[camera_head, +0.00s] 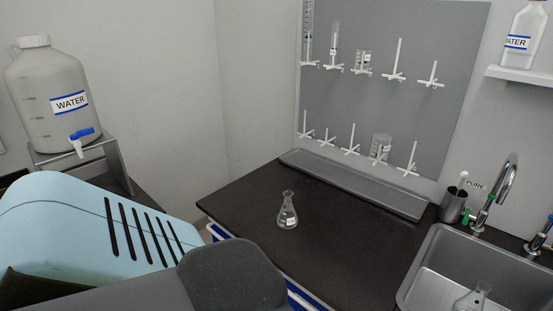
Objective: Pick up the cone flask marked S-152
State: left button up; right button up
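A clear cone flask (287,212) stands upright on the black bench top (335,250), left of the sink. It has a small white label, too small to read. A second clear glass flask (474,297) is in the sink at the bottom right, cut off by the picture edge, with no readable label. I cannot tell which one is marked S-152. Neither of my grippers is in view, and nothing visible touches the flask on the bench.
A steel sink (430,250) with a tap (497,190) is at right. A grey trough (350,183) lies below a pegboard (440,120) holding glassware. A water tank (52,95) stands at left. A light blue slotted housing (75,225) fills the lower left. The bench around the standing flask is clear.

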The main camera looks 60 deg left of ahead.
aim_at(287, 218)
jog(key=k+j, duration=0.1)
jog(key=j, duration=0.45)
jog(key=k+j, duration=0.1)
jog(key=j, duration=1)
jog(key=k, duration=0.05)
